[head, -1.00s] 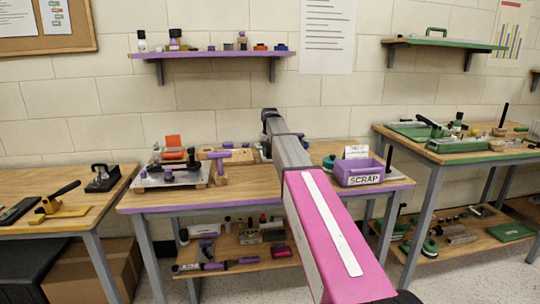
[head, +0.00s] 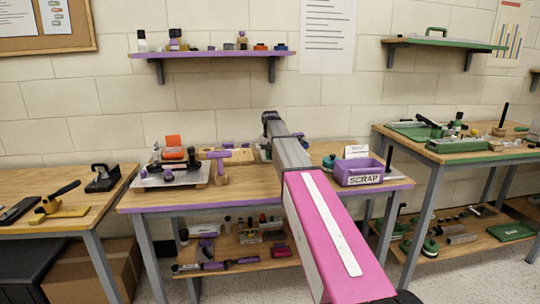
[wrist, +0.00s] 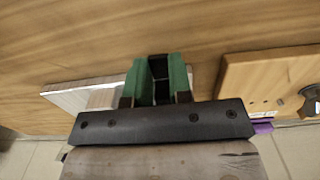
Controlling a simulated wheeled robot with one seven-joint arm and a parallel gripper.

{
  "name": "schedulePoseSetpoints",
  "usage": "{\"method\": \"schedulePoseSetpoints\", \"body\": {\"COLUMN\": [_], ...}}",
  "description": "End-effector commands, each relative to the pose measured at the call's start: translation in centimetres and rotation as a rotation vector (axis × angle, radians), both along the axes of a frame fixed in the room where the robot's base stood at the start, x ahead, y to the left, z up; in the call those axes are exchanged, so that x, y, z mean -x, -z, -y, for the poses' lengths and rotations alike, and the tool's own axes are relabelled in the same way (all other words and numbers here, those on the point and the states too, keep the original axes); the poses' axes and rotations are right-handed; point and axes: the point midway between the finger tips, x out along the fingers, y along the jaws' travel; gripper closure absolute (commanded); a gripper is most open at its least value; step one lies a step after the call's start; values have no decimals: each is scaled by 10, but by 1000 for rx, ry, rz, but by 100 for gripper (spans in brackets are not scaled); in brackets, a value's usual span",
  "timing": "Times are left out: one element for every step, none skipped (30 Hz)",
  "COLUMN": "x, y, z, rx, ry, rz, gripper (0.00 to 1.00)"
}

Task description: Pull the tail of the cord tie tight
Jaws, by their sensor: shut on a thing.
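My gripper (wrist: 160,82) shows in the wrist view with two green fingers pointing down at a wooden bench top. The fingers are close together, with a narrow dark strip (wrist: 160,92) between them, which looks like the tail of the cord tie. The rest of the tie and its knot cannot be made out. A pale board (wrist: 75,96) with a small wooden block lies left of the fingers. In the head view my arm covers the middle of the purple-edged bench (head: 245,188), and my gripper is hidden behind it.
A purple SCRAP bin (head: 358,173) stands on the bench right of my arm. A grey plate with tools (head: 172,178) and a purple-handled mallet (head: 218,156) are at left. In the wrist view a wooden board (wrist: 270,80) lies at right. Bare wood shows beyond the fingers.

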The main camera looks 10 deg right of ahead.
Motion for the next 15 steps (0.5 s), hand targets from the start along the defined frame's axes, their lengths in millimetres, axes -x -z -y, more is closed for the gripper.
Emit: {"method": "schedulePoseSetpoints", "body": {"x": [15, 19, 23, 25, 25, 25, 24, 24, 24, 24, 24, 24, 24, 24, 24], "y": [0, 0, 0, 0, 0, 0, 0, 0, 0, 0, 0, 0, 0, 0, 0], "z": [0, 0, 0, 0, 0, 0, 0, 0, 0, 0, 0, 0, 0, 0, 0], "rx": [0, 0, 0, 0, 0, 0, 0, 0, 0, 0, 0, 0, 0, 0, 0], "ry": [0, 0, 0, 0, 0, 0, 0, 0, 0, 0, 0, 0, 0, 0, 0], "rz": [-1, -1, -1, -1, -1, -2, -3, -4, -4, -4, -5, -5, -6, -5, -5], "gripper": [100, 100, 100, 100, 100, 100, 100, 100, 100, 100, 100, 77, 67, 57, 53]}}
